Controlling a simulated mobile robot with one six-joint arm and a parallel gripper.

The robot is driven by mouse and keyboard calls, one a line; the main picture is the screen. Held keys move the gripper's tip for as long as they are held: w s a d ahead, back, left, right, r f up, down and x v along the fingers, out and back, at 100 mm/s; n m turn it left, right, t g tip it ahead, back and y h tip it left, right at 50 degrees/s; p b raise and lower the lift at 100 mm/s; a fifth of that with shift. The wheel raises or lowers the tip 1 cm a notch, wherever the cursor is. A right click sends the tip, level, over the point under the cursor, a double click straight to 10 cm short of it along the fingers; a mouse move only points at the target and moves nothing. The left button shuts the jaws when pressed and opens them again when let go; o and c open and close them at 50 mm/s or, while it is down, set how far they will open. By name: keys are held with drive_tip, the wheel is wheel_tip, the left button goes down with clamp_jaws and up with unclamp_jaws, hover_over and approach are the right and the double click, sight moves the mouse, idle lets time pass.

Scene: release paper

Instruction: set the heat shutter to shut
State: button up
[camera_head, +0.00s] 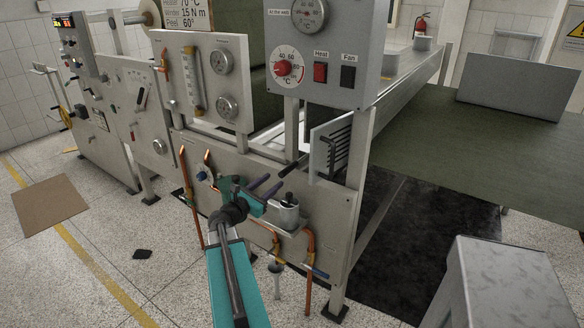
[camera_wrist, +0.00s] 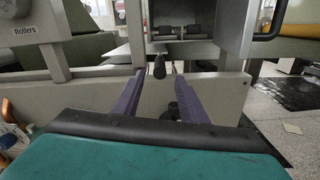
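A dark rod with a rounded black knob (camera_head: 286,171) sticks out from the machine frame, under the Heat and Fan panel; I take it for the heat shutter's handle. The knob shows in the wrist view (camera_wrist: 159,66), pointing toward me. Whether the shutter is open or shut I cannot tell. My gripper (camera_head: 272,184) is just short of the knob in the head view. In the wrist view its two purple fingers (camera_wrist: 160,82) are apart, with the knob in the gap between their tips. I see no contact with it.
The control panel (camera_head: 325,50) has a temperature dial, a red Heat switch (camera_head: 320,72) and a dark Fan switch (camera_head: 348,77). A grey plate with black bars (camera_head: 330,150) juts out right of the knob.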

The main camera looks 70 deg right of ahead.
sight(292, 167)
drive_tip(key=shift+d, duration=0.15)
drive_tip(key=p+x, duration=0.3)
drive_tip(key=x, duration=0.9)
drive_tip(key=shift+p+x, duration=0.3)
drive_tip(key=shift+x, duration=0.5)
clamp_jaws()
